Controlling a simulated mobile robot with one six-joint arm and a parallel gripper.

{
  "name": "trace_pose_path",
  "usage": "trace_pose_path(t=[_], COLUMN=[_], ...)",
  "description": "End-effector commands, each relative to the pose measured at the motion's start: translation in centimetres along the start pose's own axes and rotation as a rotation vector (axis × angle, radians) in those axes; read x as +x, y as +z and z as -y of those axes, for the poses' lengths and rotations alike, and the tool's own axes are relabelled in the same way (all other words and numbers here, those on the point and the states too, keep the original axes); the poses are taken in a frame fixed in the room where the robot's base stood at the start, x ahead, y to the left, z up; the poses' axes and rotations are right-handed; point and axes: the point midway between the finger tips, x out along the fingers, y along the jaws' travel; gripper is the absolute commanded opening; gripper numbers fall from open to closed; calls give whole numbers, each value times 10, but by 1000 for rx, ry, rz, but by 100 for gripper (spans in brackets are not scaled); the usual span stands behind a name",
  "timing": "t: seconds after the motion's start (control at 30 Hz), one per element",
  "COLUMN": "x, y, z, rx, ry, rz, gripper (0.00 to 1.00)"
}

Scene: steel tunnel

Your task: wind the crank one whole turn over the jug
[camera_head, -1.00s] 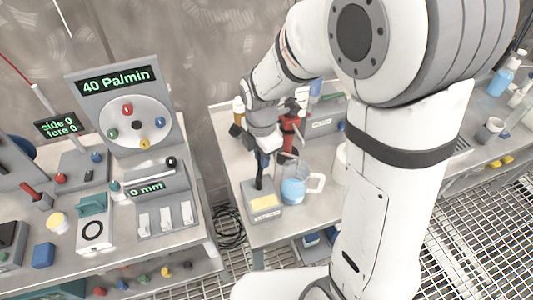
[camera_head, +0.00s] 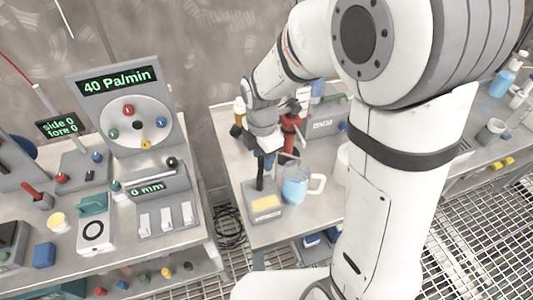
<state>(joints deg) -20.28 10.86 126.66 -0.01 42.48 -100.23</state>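The jug (camera_head: 295,190) is clear, holds light blue liquid and has a pale handle on its right. It stands upright on the middle bench. A grey block with a yellow top (camera_head: 265,205) and a dark upright post stands just left of it. A thin dark rod reaches from near my gripper over the jug's rim; I take it as part of the crank, which is mostly hidden. My gripper (camera_head: 267,150) is above and slightly left of the jug, at the top of the post. Its fingers are too small and covered to tell whether they hold anything.
A red stand (camera_head: 290,128) is behind my gripper, with a grey box (camera_head: 322,120) to its right. A gap with coiled black cable (camera_head: 228,225) separates the benches.

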Motion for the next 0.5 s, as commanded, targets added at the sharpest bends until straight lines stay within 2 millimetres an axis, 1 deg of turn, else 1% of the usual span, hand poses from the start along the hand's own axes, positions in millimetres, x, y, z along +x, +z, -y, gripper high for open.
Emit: trace_pose_path(t=[0.17, 0.3, 0.4, 0.5], x=[-25, -50, -63, -72], y=[1, 1, 2, 2], z=[-2, -3, -3, -3], rx=[0, 0, 0, 0], ry=[6, 7, 5, 4], rz=[1, 1, 1, 1], gripper=[40, 40, 40, 40])
